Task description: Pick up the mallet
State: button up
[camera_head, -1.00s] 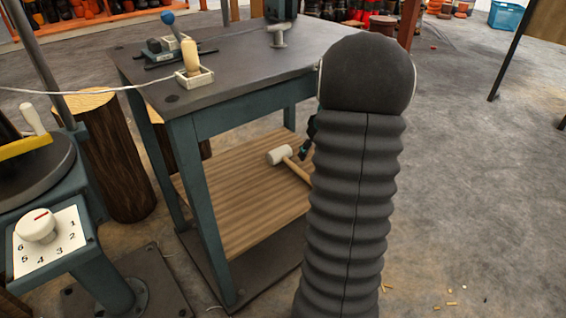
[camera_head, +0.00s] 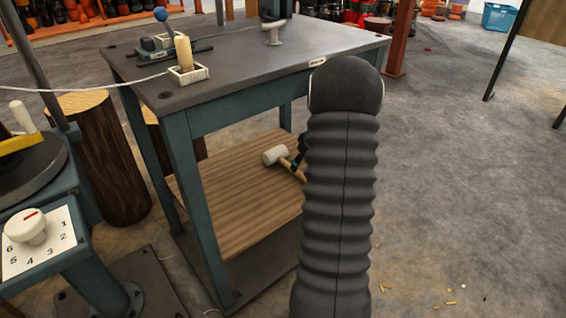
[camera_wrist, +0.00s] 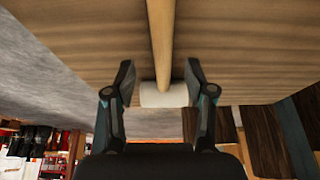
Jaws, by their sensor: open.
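The mallet has a pale cylindrical head (camera_head: 275,156) and a light wooden handle. It lies on the wooden lower shelf (camera_head: 235,205) of the teal workbench, and my arm hides the handle's far end in the head view. In the wrist view the handle (camera_wrist: 160,35) runs from the top edge down to the white head (camera_wrist: 164,97). My gripper (camera_wrist: 161,76) is open, one finger on each side of the mallet in the picture, with gaps to both. Whether the handle is between the fingers in depth I cannot tell. In the head view my arm mostly hides the gripper.
The bench top (camera_head: 235,70) overhangs the shelf, and a teal leg (camera_head: 200,205) stands at its front corner. A control box with a white dial (camera_head: 27,228) and a log stump (camera_head: 100,165) are at left. Open floor (camera_head: 450,170) lies to the right.

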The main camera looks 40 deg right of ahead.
jog(key=x, duration=0.4)
jog(key=shift+w+a+f, duration=0.2)
jog(key=shift+w, duration=0.15)
grip_shut()
